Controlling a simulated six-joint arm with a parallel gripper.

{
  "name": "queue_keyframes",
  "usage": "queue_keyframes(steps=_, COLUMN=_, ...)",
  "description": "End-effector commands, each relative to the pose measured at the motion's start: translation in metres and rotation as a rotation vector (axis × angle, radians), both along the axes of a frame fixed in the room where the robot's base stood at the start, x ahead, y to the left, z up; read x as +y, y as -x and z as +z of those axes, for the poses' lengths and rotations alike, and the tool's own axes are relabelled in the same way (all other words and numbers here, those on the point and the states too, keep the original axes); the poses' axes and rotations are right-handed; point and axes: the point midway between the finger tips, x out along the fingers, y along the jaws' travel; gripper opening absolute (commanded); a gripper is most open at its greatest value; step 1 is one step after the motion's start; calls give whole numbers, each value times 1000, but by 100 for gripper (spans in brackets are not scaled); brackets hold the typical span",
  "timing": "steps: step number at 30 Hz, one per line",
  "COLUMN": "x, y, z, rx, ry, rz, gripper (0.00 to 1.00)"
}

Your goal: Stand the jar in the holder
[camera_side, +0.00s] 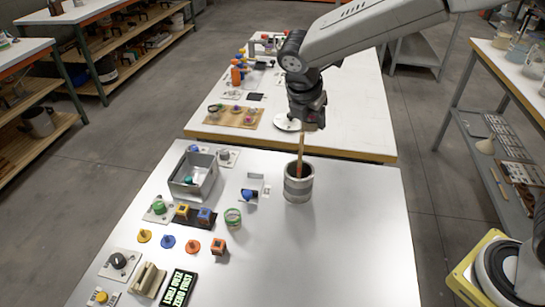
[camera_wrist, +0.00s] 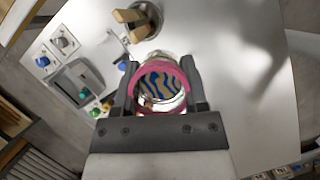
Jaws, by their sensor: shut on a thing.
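My gripper (camera_wrist: 160,66) is shut on a jar (camera_wrist: 161,88) with clear glass, pink bands and a blue and tan wavy pattern. The jar sits between the two dark fingers in the wrist view. In the side view my gripper (camera_side: 307,112) hangs above the far part of the front table, and the jar cannot be made out there. A small white bracket (camera_side: 257,178) with a blue-ended piece (camera_side: 249,195) stands mid-table; I cannot tell whether it is the holder.
A grey banded cup (camera_side: 299,188) holding a wooden stick (camera_side: 301,150) stands below my gripper. A metal tray (camera_side: 187,190) is to its left. The table's right side is clear.

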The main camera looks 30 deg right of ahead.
Motion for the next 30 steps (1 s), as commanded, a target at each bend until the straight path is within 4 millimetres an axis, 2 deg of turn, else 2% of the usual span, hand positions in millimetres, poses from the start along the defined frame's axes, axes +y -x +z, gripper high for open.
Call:
queue_keyframes(steps=9, x=25, y=-9, z=4, rx=-1, ry=0, rz=379, gripper=0)
queue_keyframes(steps=20, x=40, y=-14, z=6, rx=-1, ry=0, rz=601, gripper=0)
queue_keyframes(steps=30, x=39, y=-13, z=-60, rx=6, ry=0, rz=596, gripper=0)
